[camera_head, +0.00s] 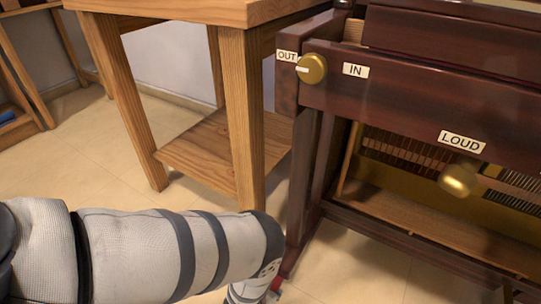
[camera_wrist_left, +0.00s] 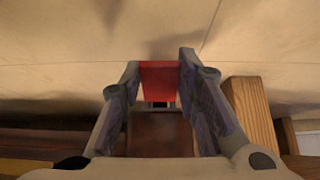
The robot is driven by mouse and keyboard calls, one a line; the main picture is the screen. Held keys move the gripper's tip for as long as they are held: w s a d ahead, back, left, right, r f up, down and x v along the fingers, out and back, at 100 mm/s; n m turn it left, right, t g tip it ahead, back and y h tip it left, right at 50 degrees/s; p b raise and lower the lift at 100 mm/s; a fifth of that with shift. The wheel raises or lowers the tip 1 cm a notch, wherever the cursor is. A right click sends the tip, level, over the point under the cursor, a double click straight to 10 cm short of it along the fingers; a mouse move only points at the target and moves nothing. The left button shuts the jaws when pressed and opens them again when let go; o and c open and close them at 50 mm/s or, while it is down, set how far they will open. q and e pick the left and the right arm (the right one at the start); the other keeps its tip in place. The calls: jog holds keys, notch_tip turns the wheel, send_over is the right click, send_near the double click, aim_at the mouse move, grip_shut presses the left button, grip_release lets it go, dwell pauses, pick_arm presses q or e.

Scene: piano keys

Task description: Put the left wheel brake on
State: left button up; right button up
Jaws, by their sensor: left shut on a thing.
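A red tab, which looks like the left wheel brake (camera_wrist_left: 160,80), sits between the fingers of my left gripper (camera_wrist_left: 159,64) in the left wrist view. Both fingers are at its sides and the gripper is shut on it. In the head view only a small red part (camera_head: 276,284) shows at the bottom, beside my left wrist, near the foot of the piano's left leg. My left arm comes in from the left, low down, and hides most of the brake and the wheel. My right gripper is not in view.
The dark wooden piano (camera_head: 410,97) stands at right, with brass knobs (camera_head: 312,68) and labels IN, OUT and LOUD. A wooden table (camera_head: 245,110) with a low shelf stands close to its left. Tiled floor (camera_head: 95,180) is open at left.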

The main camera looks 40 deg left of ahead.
pick_arm(q)
jog(key=o, duration=1.2)
jog(key=shift+c, duration=0.2)
jog(key=v, duration=1.2)
jog(key=shift+w, duration=0.1)
